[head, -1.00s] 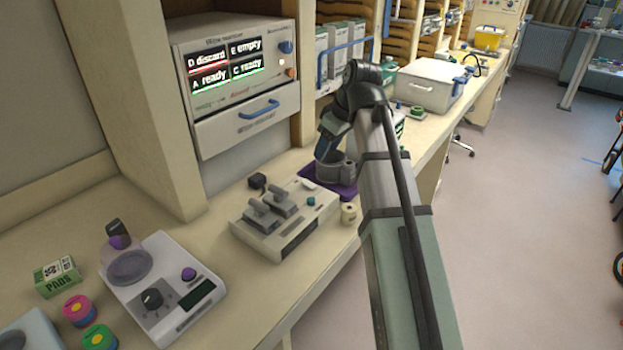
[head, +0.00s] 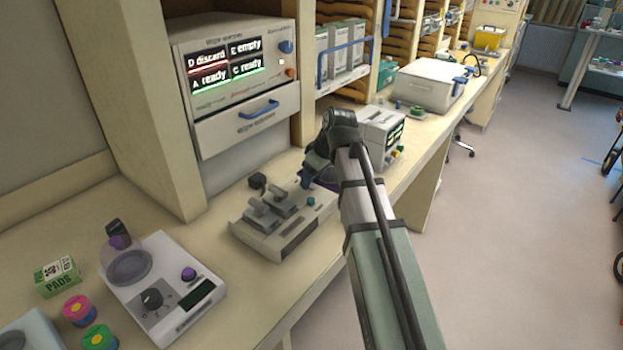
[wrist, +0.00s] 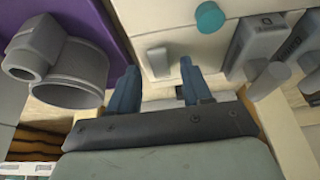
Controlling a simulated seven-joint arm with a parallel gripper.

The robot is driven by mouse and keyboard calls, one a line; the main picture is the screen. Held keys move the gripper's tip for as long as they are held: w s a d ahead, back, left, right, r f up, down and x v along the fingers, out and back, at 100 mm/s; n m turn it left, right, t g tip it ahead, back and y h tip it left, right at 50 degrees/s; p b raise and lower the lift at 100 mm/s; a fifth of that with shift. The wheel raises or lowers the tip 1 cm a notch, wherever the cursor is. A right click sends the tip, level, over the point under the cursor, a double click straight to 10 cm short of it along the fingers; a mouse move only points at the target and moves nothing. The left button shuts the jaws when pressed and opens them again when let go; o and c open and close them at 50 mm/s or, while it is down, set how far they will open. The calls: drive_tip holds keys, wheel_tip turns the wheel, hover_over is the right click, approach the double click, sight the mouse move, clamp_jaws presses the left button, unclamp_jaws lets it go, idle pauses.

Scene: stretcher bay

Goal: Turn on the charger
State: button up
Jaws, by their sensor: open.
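The charger, a pale flat unit (head: 287,229) with two grey handled blocks and a teal knob, sits on the bench in the head view. In the wrist view its pale top (wrist: 190,35) shows the teal knob (wrist: 209,16) and a small light-grey bar-shaped switch (wrist: 157,61). My gripper (wrist: 160,88) is open and empty, its two blue fingers apart just short of the switch, one to each side of it in the picture. In the head view my arm covers the charger's far right corner, and the fingertips are hard to make out there.
A purple mat (wrist: 100,22) with a grey cylindrical object (wrist: 67,72) lies beside the charger. A white unit with a green display (head: 382,135) stands beyond the arm. A scale-like device (head: 165,285) is at front left. Bench is clear between it and the charger.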

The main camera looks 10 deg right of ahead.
drive_tip(key=shift+w+a+f, duration=0.15)
drive_tip(key=shift+f, duration=0.35)
clamp_jaws()
